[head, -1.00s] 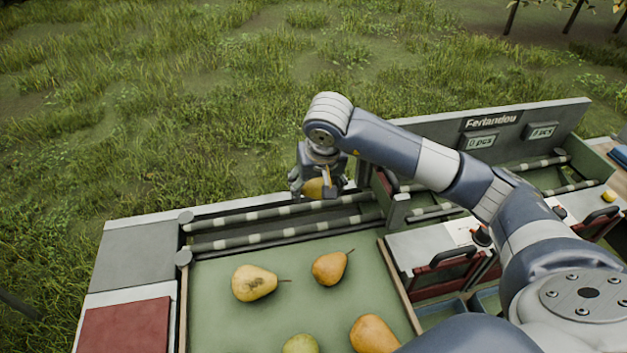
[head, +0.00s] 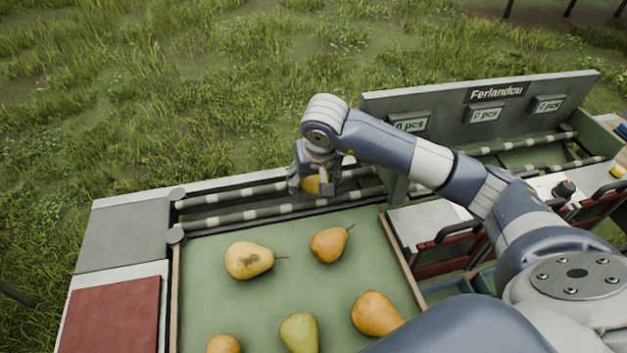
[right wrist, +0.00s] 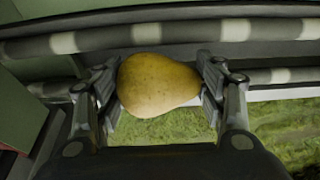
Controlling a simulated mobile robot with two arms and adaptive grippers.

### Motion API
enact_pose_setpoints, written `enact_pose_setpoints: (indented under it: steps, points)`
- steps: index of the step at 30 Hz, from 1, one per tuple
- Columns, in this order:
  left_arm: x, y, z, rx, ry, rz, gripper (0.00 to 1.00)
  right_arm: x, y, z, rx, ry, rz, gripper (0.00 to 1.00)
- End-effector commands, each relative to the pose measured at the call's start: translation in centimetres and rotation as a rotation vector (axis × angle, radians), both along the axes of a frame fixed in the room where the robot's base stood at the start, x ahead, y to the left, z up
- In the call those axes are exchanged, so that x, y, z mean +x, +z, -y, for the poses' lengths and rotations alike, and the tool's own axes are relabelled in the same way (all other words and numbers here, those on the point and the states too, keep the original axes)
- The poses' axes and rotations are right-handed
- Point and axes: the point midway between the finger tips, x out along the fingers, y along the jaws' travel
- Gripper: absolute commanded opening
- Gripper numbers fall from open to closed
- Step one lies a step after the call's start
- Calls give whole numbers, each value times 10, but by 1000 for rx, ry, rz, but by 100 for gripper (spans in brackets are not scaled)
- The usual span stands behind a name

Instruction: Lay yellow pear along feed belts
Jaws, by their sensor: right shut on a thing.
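My right gripper (head: 317,185) is above the feed belts at the back of the machine. It is shut on a yellow pear (right wrist: 158,84), which lies crosswise between the two fingers in the right wrist view. In the head view the pear (head: 311,184) is partly hidden by the fingers. The striped feed belts (head: 240,215) run along the back edge of the green tray (head: 215,305). In the right wrist view a striped belt (right wrist: 235,31) passes beyond the pear. I cannot tell whether the pear touches a belt. My left gripper is not in view.
Several yellow, orange and green pears, among them a yellow one (head: 249,261) and an orange one (head: 328,245), lie on the tray. A grey panel with counters (head: 485,115) stands at the back right. Red-handled bins (head: 450,250) stand right of the tray. Grass lies behind.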

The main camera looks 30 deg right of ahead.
Motion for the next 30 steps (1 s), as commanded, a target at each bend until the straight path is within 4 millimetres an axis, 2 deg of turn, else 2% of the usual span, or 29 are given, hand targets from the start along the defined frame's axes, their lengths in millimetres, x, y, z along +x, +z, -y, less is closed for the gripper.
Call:
enact_pose_setpoints:
  steps: [3,4,6,7,14,20,23,30]
  points:
    - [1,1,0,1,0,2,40,0,1,0,1,0,1,36]
    - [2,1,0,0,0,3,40,0,1,0,1,0,1,69]
    - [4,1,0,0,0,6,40,0,1,0,1,0,1,84]
    - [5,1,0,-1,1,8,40,0,1,0,1,0,1,88]
    - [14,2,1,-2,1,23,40,0,1,0,1,0,0,88]
    - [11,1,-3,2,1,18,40,-1,4,0,1,0,1,88]
    - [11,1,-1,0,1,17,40,-4,15,-2,1,1,2,88]
    - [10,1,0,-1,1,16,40,-18,63,-4,-1,1,6,88]
